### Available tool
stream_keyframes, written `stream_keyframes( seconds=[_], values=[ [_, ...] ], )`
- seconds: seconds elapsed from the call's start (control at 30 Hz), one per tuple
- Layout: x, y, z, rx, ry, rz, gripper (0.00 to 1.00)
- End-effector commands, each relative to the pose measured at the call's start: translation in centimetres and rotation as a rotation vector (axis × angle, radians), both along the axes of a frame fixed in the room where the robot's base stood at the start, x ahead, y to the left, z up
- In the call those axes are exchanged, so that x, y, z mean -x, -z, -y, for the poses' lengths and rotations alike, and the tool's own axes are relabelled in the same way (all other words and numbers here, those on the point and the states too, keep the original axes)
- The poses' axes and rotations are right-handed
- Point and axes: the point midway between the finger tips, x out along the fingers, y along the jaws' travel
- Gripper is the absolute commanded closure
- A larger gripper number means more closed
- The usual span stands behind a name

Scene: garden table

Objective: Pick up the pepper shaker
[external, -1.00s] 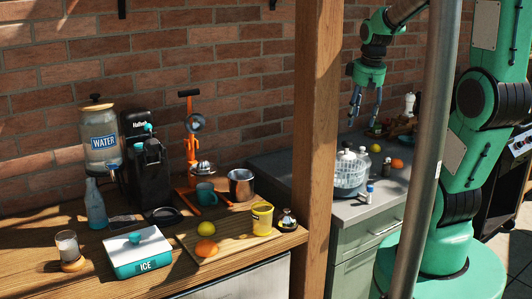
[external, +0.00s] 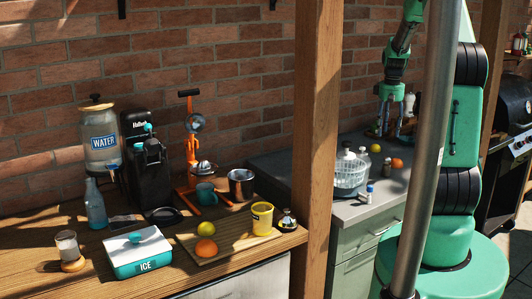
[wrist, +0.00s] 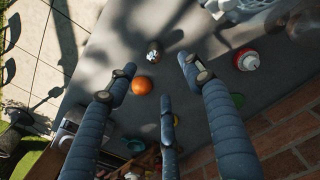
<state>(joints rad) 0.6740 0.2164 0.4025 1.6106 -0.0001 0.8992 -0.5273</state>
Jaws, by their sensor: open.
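A small dark shaker with a silvery top, which looks like the pepper shaker (wrist: 154,51), stands on the grey counter in the wrist view. It lies just beyond the gap between my fingertips, beside an orange (wrist: 142,86). In the external view the shaker (external: 387,168) shows small and dark, left of the orange (external: 397,163). My gripper (wrist: 158,72) has its fingers spread, with nothing between them. In the external view my gripper (external: 390,129) points down above the back of the grey counter, behind and above the shaker. No contact with the shaker shows.
A red and white bottle (wrist: 247,60) stands to the right in the wrist view. The brick wall (wrist: 285,140) borders the counter. A wooden post (external: 316,150) stands left.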

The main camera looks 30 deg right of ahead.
Motion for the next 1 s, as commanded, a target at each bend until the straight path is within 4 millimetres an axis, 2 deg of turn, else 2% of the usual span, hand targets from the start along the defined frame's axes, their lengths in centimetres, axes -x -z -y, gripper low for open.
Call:
stream_keyframes(
  seconds=[0.1, 0.2, 0.67, 0.87, 1.0],
  values=[
    [0.0, 1.0, 1.5, -0.006, 0.008, -0.007, 0.49],
    [0.0, 1.3, 1.9, -0.008, 0.010, -0.010, 0.49],
    [0.1, 1.9, 1.8, -0.009, 0.010, -0.011, 0.49],
    [0.1, 4.1, 1.8, -0.010, 0.010, -0.012, 0.49],
    [0.1, 6.3, 1.8, -0.010, 0.010, -0.013, 0.49]
  ],
)
